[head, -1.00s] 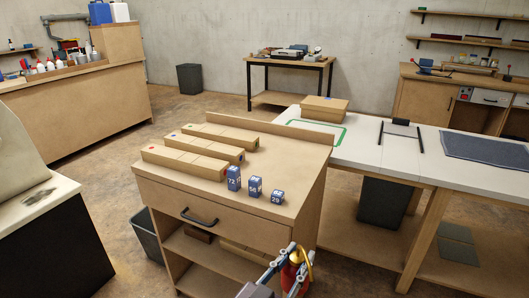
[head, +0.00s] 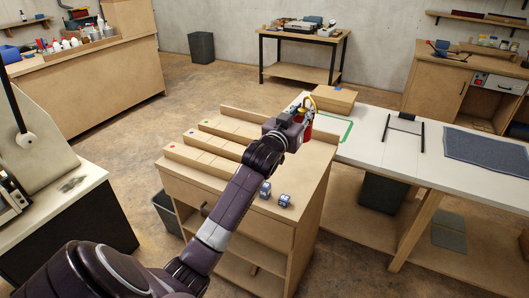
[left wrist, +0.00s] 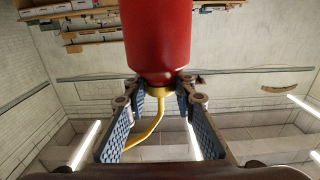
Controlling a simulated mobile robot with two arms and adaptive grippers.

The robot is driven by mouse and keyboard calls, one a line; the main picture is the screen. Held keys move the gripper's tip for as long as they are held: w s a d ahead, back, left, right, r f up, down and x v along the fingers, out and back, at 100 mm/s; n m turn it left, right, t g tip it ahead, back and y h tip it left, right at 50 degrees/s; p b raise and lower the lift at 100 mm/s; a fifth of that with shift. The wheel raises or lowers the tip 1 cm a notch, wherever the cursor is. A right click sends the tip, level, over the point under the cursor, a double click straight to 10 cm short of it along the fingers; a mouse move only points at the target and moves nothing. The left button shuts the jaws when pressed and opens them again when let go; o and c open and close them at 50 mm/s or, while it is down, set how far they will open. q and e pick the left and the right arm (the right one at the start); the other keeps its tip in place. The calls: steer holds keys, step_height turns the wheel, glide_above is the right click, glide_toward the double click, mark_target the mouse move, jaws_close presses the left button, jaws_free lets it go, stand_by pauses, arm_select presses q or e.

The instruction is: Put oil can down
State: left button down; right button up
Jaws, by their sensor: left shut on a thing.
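The oil can, red with a yellow collar and thin curved spout, is in my left gripper (head: 297,116). In the head view the red can body (head: 306,128) looks upright, spout up, in front of the far right corner of the wooden cabinet top and the left end of the white worktable (head: 395,152). In the left wrist view the red body (left wrist: 155,40) fills the top middle. The blue-padded fingers (left wrist: 157,97) close around the can at its yellow collar (left wrist: 160,91). The can's height above the surfaces cannot be told. My right gripper is out of view.
A green outlined rectangle (head: 347,131) lies on the worktable beside a wooden block (head: 333,98). A black stand (head: 402,132) and dark mat (head: 482,147) lie further right. The cabinet holds long wooden blocks (head: 205,162) and small blue numbered blocks (head: 284,200).

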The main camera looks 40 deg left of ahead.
arm_select(q)
step_height(320, 180, down, 19)
steer(key=shift+f, duration=0.1)
stand_by(0.3)
steer(key=shift+f, duration=0.15)
steer(key=c, duration=1.6)
jaws_free()
steer(key=shift+r, duration=0.2)
steer(key=shift+s+d+f, duration=0.15)
steer(key=shift+s+f, duration=0.05)
steer(key=shift+s, duration=0.2)
steer(key=v, duration=1.1)
steer(key=shift+s+b, duration=0.15)
steer(key=shift+b, duration=0.2)
